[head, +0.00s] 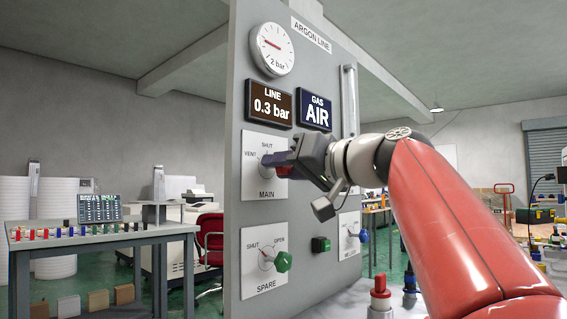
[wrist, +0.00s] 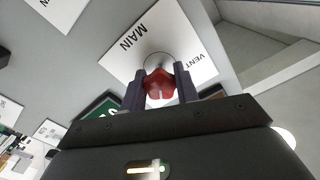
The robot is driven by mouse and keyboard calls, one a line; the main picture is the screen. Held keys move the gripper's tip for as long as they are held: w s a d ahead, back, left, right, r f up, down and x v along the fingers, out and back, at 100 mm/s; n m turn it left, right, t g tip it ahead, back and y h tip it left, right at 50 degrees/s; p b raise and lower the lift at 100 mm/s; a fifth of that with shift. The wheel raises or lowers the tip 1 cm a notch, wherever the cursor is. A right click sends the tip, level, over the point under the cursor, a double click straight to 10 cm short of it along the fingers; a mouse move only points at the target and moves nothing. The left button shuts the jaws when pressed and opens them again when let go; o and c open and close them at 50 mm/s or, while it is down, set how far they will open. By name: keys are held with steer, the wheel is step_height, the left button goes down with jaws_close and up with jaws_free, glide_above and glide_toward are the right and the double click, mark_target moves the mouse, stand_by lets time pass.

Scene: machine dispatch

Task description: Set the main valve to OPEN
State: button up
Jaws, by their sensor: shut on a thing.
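The MAIN valve plate (head: 252,183) is on the upright grey ARGON LINE panel (head: 325,75). Its VENT and SHUT labels show in the head view; any label to the right is hidden behind my gripper. My gripper (head: 281,162) reaches in from the right to the valve. In the wrist view my gripper (wrist: 160,88) has one finger on each side of the red main valve knob (wrist: 159,82) and is shut on it. The plate also shows in the wrist view (wrist: 122,64), with MAIN and VENT readable. I cannot tell where the knob points.
Above are a pressure gauge (head: 272,50), a LINE display (head: 269,104) reading 0.3 bar and a GAS display (head: 315,110) reading AIR. Below are the SPARE valve's green knob (head: 283,262), a green button (head: 321,244) and a blue knob (head: 363,236). A red-topped fitting (head: 380,287) stands in front.

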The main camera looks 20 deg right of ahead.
steer(key=m+p, duration=0.1)
steer(key=m, duration=0.3)
steer(key=shift+m+p, duration=0.3)
steer(key=shift+m, duration=0.1)
stand_by(0.5)
steer(key=o, duration=1)
steer(key=shift+c, duration=0.2)
steer(key=b+v, duration=0.1)
steer(key=v, duration=0.6)
steer(key=shift+s+d, duration=0.2)
steer(key=shift+s, duration=0.15)
